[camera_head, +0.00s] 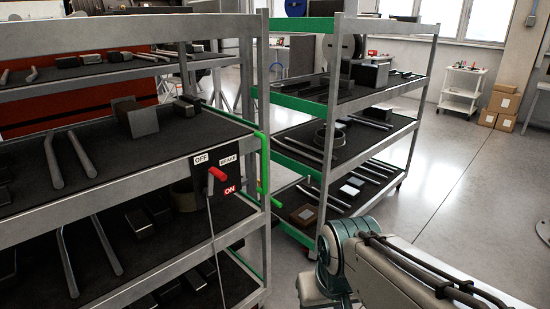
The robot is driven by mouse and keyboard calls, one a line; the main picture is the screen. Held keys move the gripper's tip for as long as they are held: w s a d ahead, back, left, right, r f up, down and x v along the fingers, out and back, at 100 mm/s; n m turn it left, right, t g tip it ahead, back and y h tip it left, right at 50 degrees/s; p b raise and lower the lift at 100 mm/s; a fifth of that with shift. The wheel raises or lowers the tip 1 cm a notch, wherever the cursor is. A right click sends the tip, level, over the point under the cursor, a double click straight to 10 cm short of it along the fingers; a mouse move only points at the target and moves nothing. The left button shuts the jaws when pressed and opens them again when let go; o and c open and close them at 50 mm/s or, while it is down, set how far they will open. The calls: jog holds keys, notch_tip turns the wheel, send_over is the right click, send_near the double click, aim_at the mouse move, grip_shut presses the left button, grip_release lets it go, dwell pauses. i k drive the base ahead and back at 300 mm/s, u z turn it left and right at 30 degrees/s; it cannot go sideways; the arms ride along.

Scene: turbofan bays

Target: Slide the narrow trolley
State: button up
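Two grey shelf trolleys with black shelf mats stand close together, and I cannot tell for sure which is the narrow one. The near trolley (150,180) fills the left and runs off the picture. On its right end are a green handle (263,170) and a brake panel (230,172) marked OFF, BRAKE and ON. A red lever (217,174) sits between the OFF and ON labels; its exact setting is unclear. The second trolley (338,100), with green end edges, stands just behind and to the right. My arm reaches in from the lower right; my gripper is not visible.
Metal bars and blocks lie on both trolleys' shelves. Open grey floor (450,200) lies to the right. A small white cart (463,88) and cardboard boxes (501,105) stand at the back right wall. Little room separates the two trolleys.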

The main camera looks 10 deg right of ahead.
aim_at(112, 211)
jog(key=u, duration=0.3)
jog(key=i, duration=1.1)
jog(key=u, duration=0.7)
